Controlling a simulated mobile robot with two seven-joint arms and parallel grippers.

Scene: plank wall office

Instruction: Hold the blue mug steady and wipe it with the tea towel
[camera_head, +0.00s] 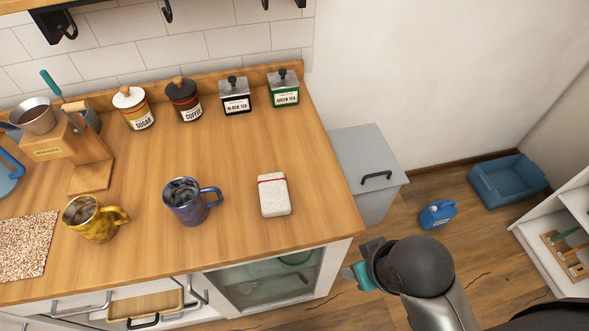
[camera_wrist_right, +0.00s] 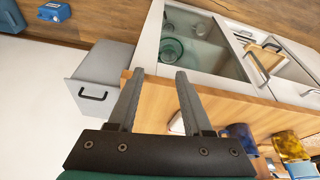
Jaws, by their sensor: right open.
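The blue mug (camera_head: 186,203) stands upright on the wooden counter, its handle to the right. It also shows near the lower right of the wrist view (camera_wrist_right: 240,134). A small white folded pad with a red band (camera_head: 274,197), apparently the tea towel, lies on the counter right of the mug. In the wrist view, part of it (camera_wrist_right: 177,124) shows behind a finger. My right gripper (camera_head: 358,270) is off the counter's front right corner, apart from both things. In the wrist view its fingers (camera_wrist_right: 158,76) are spread and empty. My left gripper is out of view.
A yellow mug (camera_head: 92,219) stands left of the blue mug, beside a speckled mat (camera_head: 26,246). Several canisters line the back, including the sugar jar (camera_head: 133,107). A grey bin (camera_head: 366,160) stands right of the counter. The counter's right part is mostly clear.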

